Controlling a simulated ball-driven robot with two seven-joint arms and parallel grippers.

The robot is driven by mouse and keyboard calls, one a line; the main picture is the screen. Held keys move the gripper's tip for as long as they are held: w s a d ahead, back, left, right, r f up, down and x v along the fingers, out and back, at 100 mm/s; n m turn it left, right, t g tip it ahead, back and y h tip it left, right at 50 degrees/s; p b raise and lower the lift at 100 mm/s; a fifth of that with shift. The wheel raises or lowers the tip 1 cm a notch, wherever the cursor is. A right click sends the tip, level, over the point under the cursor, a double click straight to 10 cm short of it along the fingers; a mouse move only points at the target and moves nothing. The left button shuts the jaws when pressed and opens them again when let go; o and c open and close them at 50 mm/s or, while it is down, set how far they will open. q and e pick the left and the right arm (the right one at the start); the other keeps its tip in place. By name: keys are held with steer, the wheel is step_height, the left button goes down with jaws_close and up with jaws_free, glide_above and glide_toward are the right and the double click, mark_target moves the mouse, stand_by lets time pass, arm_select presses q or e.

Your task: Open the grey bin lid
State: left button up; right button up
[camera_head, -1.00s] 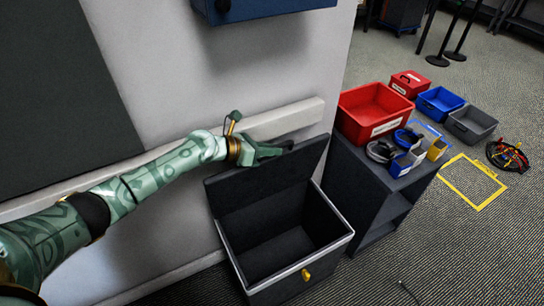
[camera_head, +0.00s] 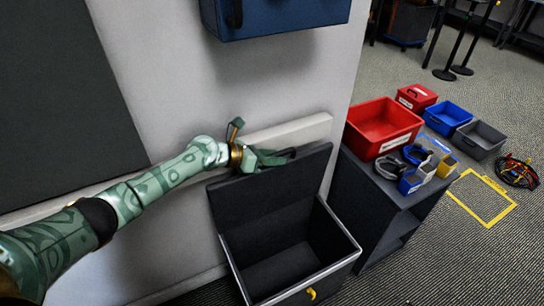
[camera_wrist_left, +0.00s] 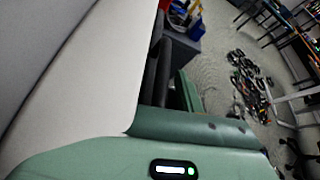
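The grey bin (camera_head: 326,222) stands on the floor against the wall, with its dark inside showing. Its lid (camera_head: 235,199) is raised at the back, tilted up near the wall rail. A yellow latch (camera_head: 311,293) is on the bin's front. My left gripper (camera_head: 281,156) is at the lid's upper edge, between lid and rail; I cannot tell whether it touches the lid. Its fingers are partly hidden and their gap is unclear. The left wrist view shows my green gripper body and dark finger parts beside the pale wall. My right gripper is not in view.
A dark shelf unit (camera_head: 378,212) stands close to the bin's right, with a red bin (camera_head: 384,127) and small items on top. Blue and grey bins, a yellow floor frame (camera_head: 481,198) and cables lie further right. A blue wall box (camera_head: 280,18) hangs above.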

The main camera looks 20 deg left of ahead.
arm_select(q)
steer(key=shift+r, duration=0.15)
